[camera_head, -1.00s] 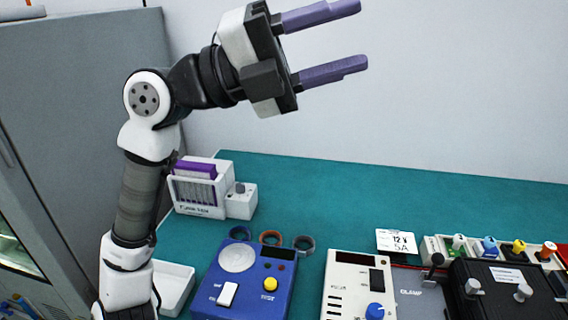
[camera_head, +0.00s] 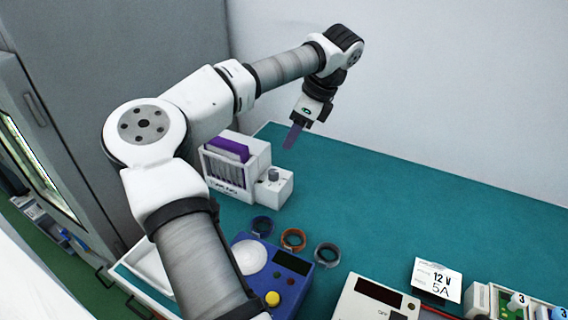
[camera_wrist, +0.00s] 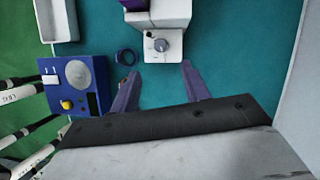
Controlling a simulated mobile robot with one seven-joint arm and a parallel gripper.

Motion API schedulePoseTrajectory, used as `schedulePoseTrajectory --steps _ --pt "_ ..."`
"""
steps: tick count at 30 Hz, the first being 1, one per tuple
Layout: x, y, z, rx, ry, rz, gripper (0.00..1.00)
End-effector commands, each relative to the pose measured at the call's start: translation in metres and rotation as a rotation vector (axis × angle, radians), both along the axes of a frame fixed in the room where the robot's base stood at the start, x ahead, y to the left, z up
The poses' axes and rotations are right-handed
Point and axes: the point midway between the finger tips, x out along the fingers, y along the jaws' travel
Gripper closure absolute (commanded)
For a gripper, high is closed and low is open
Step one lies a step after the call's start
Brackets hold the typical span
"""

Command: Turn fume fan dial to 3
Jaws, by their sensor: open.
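The white fume fan unit (camera_head: 252,160) stands at the back left of the teal bench, with a purple slab in its top and a slatted front. Its grey dial (camera_head: 273,175) sits on top of the small white box at its right side. The dial also shows in the wrist view (camera_wrist: 162,45), just beyond the fingertips and between their lines. My gripper (camera_head: 291,138) points down above and slightly right of the dial, apart from it. In the wrist view the two purple fingers of my gripper (camera_wrist: 160,70) are spread with nothing between them. The dial's setting is too small to read.
Three rings, blue (camera_head: 262,226), orange (camera_head: 292,239) and grey (camera_head: 327,254), lie in front of the fan. A blue device (camera_head: 290,262) and a white device (camera_head: 372,297) stand nearer. A 12 V 5A card (camera_head: 437,279) is at right. The bench behind is clear.

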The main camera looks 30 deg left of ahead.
Motion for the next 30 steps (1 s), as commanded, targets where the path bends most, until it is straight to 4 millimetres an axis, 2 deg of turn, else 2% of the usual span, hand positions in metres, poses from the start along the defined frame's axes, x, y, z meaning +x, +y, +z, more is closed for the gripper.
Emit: schedulePoseTrajectory --steps 9,15,21,30 --pt "-0.01 0.022 -0.06 -0.007 0.002 -0.005 0.54" --pt "-0.014 0.035 -0.092 -0.007 0.002 -0.005 0.54" --pt "-0.016 0.041 -0.109 -0.006 0.0 -0.007 0.54" --pt "-0.016 0.042 -0.113 -0.004 0.0 -0.007 0.54"
